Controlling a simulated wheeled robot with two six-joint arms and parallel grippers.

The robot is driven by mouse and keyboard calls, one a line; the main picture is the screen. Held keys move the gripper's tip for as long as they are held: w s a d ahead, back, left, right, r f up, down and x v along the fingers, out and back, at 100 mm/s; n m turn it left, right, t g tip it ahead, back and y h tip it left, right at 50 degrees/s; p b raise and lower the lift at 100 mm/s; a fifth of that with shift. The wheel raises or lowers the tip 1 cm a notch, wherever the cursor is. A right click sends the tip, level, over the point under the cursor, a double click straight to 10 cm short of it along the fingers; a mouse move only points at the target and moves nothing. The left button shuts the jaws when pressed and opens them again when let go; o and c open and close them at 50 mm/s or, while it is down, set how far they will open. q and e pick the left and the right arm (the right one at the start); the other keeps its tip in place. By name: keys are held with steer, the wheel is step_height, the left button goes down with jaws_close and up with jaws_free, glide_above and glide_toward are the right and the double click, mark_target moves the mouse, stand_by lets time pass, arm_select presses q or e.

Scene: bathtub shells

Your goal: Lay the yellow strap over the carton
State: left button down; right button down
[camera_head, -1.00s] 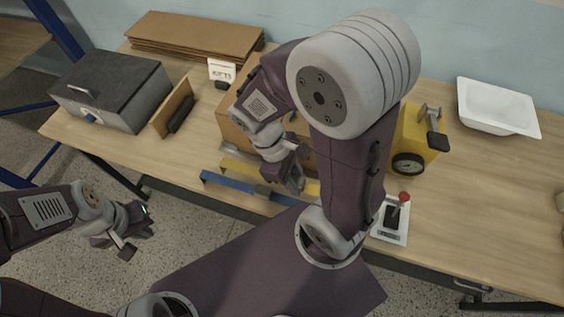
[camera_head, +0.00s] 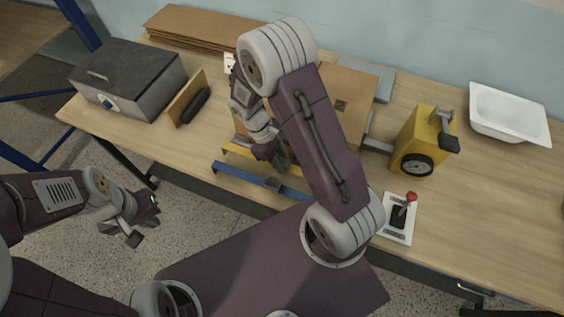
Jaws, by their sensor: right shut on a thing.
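The carton (camera_head: 347,92) is a brown box on the table, partly hidden behind my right arm. The yellow strap (camera_head: 237,149) is a narrow yellow strip along the carton's near side. My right gripper (camera_head: 277,160) is shut on the yellow strap near its middle and hides part of it. Whether the strap touches the carton, I cannot tell. My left gripper (camera_head: 147,222) is open and empty, off the table's front edge at the left.
A blue strip (camera_head: 235,179) lies near the front edge. A grey metal box (camera_head: 130,80), a brown upright block (camera_head: 187,97) and flat cardboard (camera_head: 200,27) are left and back. A yellow gauge device (camera_head: 425,138), red-knobbed lever (camera_head: 401,217) and white basin (camera_head: 508,112) stand right.

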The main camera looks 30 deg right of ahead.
steer(key=shift+w+f, duration=0.2)
steer(key=shift+f, duration=0.35)
steer(key=shift+s, duration=0.1)
steer(key=shift+s+f, duration=0.1)
steer(key=c, duration=1.3)
jaws_free()
steer(key=shift+o, duration=1)
